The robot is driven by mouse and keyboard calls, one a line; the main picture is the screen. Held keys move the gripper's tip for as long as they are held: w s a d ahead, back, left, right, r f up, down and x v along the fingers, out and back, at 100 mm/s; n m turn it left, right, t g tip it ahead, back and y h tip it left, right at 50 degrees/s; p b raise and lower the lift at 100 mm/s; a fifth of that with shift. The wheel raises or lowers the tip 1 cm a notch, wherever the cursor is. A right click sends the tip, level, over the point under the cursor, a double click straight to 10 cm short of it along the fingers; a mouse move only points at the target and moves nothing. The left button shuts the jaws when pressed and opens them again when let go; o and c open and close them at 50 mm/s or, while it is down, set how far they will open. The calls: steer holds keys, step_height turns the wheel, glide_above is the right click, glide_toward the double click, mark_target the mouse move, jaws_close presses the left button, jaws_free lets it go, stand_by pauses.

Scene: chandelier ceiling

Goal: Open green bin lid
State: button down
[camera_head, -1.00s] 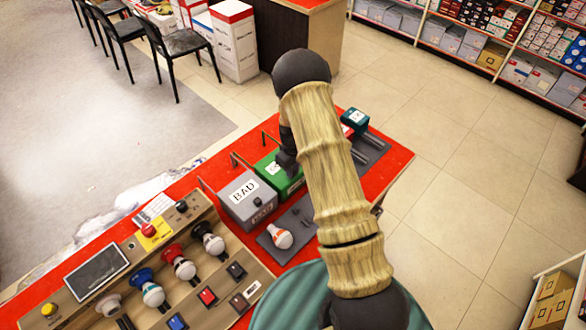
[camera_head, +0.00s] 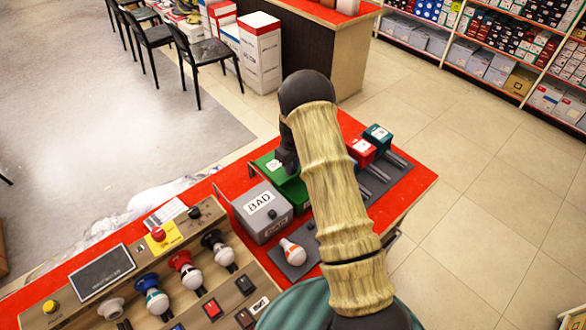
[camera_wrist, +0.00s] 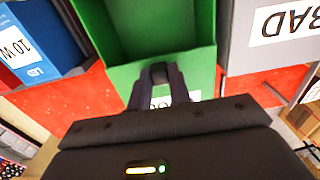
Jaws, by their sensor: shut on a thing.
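The green bin (camera_head: 299,194) stands on the red table just past the grey BAD bin, partly hidden behind my arm. Its green lid (camera_head: 266,163), with a white label, is tilted up at the bin's far left side. In the wrist view the bin's hollow green inside (camera_wrist: 150,28) shows, so the lid is at least partly open. My gripper (camera_wrist: 160,75) is shut at the lid, apparently on its small dark knob; the fingers cover the knob. In the head view my gripper is mostly hidden by the dark wrist.
The grey BAD bin (camera_head: 262,210) stands close beside the green one. A bulb (camera_head: 292,252) lies in front. A wooden test panel (camera_head: 180,270) with bulbs is at lower left.

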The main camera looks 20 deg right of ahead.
steer(key=c, duration=1.3)
jaws_free()
steer(key=shift+s+d, duration=0.15)
steer(key=shift+d, duration=0.3)
steer(key=shift+a, duration=0.55)
steer(key=shift+d+r, duration=0.25)
steer(key=shift+r, duration=0.2)
step_height(320, 180, up, 16)
steer(key=b, duration=0.4)
steer(key=shift+r, duration=0.25)
steer(key=shift+a, duration=0.1)
